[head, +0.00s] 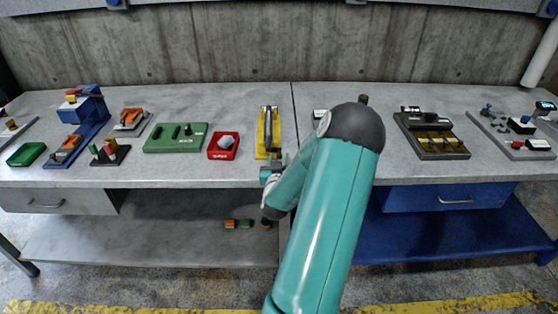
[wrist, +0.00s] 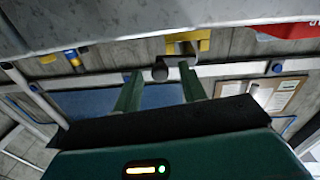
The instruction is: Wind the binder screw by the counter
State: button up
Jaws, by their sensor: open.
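A yellow fixture (head: 261,140) with a dark bar along its top stands at the front of the counter (head: 200,176), near the middle; it looks like the binder, though I cannot be sure. In the wrist view, yellow parts (wrist: 203,40) and a grey block show at the counter edge. My gripper (head: 272,172) is at the counter's front edge, just in front of the yellow fixture. It is open and empty in the wrist view (wrist: 162,80).
Left of the fixture are a red tray (head: 223,154) with a pale piece and a green board (head: 160,146). A dark panel with brass parts (head: 434,146) stands at right. My arm hides part of the middle counter. A lower shelf (head: 150,240) lies below.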

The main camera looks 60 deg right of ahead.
grip_shut()
jog(key=shift+w+f+m, duration=0.1)
jog(key=shift+f+m, duration=0.05)
jog(key=shift+m, duration=0.15)
jog(key=m, duration=0.2)
jog(key=f+m, duration=0.1)
jog(key=m, duration=0.1)
jog(key=shift+w+a+f, duration=0.15)
jog(key=shift+f, duration=0.05)
jog(key=shift+w+a+f+m+y, duration=0.1)
jog(key=shift+f+m+y, duration=0.1)
jog(key=shift+m, duration=0.45)
jog(key=shift+w+a+f+m+y, duration=0.1)
jog(key=shift+w+f+m, duration=0.05)
jog(key=shift+m, duration=0.55)
jog(key=shift+w+f+m+y, duration=0.1)
jog(key=shift+f+m, duration=0.1)
jog(key=shift+m, duration=0.45)
